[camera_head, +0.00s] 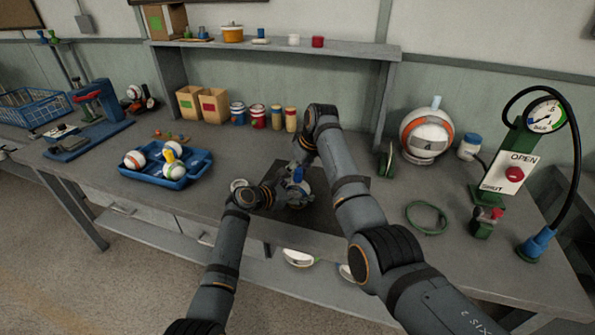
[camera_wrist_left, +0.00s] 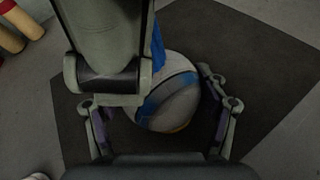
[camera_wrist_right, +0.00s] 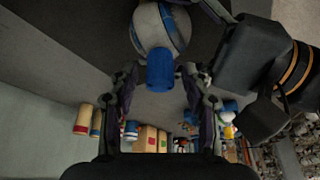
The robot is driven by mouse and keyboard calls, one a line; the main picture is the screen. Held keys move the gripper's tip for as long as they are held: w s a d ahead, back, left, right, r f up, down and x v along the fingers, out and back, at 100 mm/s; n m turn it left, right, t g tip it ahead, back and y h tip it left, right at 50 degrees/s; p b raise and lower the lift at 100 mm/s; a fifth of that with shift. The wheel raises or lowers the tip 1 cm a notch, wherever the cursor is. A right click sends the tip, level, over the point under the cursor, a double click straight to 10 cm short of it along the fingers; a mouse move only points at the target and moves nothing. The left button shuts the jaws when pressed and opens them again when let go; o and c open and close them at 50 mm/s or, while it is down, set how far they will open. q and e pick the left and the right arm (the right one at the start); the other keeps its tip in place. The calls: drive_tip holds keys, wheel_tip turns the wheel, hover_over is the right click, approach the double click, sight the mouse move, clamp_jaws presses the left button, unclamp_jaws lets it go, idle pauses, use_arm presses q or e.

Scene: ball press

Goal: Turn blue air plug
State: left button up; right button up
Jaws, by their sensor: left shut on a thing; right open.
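A white and grey ball with a blue band (camera_head: 299,194) is on the dark mat (camera_head: 325,212), partly hidden by my arms. In the left wrist view the ball (camera_wrist_left: 170,92) is between the fingers of my left gripper (camera_wrist_left: 160,102), which is shut on it. The blue air plug (camera_head: 298,174) stands up from the ball. In the right wrist view the plug (camera_wrist_right: 160,72) is a ribbed blue cylinder between the open fingertips of my right gripper (camera_wrist_right: 161,76). No contact with them is clear. In the left wrist view, my right gripper hides most of the plug.
A blue tray (camera_head: 150,177) with several balls lies left of the mat. To the right are a green hose ring (camera_head: 427,217), a larger ball (camera_head: 427,134) and a gauge stand (camera_head: 515,165) with a red button. Tins and boxes line the back under a shelf (camera_head: 270,44).

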clamp_jaws()
drive_tip(key=m+t+h, duration=0.1)
drive_tip(key=m, duration=0.3)
drive_tip(key=shift+m, duration=0.3)
unclamp_jaws()
drive_tip(key=v, duration=1.2)
drive_tip(key=shift+a, duration=0.2)
drive_tip(key=shift+w+r, duration=0.1)
